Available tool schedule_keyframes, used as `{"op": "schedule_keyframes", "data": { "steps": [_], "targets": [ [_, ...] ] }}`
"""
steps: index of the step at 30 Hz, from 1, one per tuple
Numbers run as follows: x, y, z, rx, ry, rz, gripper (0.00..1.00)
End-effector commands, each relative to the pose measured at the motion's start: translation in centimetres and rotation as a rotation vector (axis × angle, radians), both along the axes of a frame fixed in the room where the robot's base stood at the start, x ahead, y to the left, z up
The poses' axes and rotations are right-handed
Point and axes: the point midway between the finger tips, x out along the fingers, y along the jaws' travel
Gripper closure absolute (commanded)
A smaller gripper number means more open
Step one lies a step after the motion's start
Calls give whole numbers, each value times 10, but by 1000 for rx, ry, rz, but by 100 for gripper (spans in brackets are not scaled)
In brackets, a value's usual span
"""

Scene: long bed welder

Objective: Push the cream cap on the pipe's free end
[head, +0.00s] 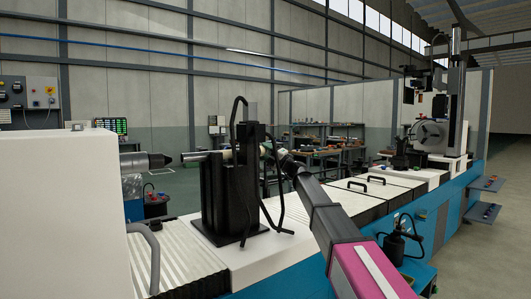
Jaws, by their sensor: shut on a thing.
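The pipe (205,156) is a thin, pale grey tube lying roughly level, left of and against the top of a black upright support (228,195) on the machine bed. Its left end is near a pointed metal centre (163,160). My gripper (267,149) is just right of the support's top, small and partly hidden by dark cables. It is shut on a small pale piece, which I take to be the cream cap (266,146). The contact between cap and pipe end is hidden by the support, so I cannot tell whether they touch.
Black cables (279,205) hang around the support. A white housing (70,185) stands at the near left with a grey handle (152,258). The bed's white covers (350,195) run to a chuck head (432,135) at the far right. Workbenches (325,155) stand behind.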

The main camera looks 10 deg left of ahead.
Motion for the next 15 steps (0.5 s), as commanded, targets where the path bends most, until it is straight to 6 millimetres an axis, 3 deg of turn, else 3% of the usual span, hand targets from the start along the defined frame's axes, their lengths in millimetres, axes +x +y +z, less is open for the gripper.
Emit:
{"op": "schedule_keyframes", "data": {
  "steps": [2,3,5,15],
  "targets": [
    [0,0,0,0,0,0,99],
    [0,0,0,0,0,0,41],
    [0,0,0,0,0,0,24],
    [-1,-3,-2,0,0,0,24]
  ]
}}
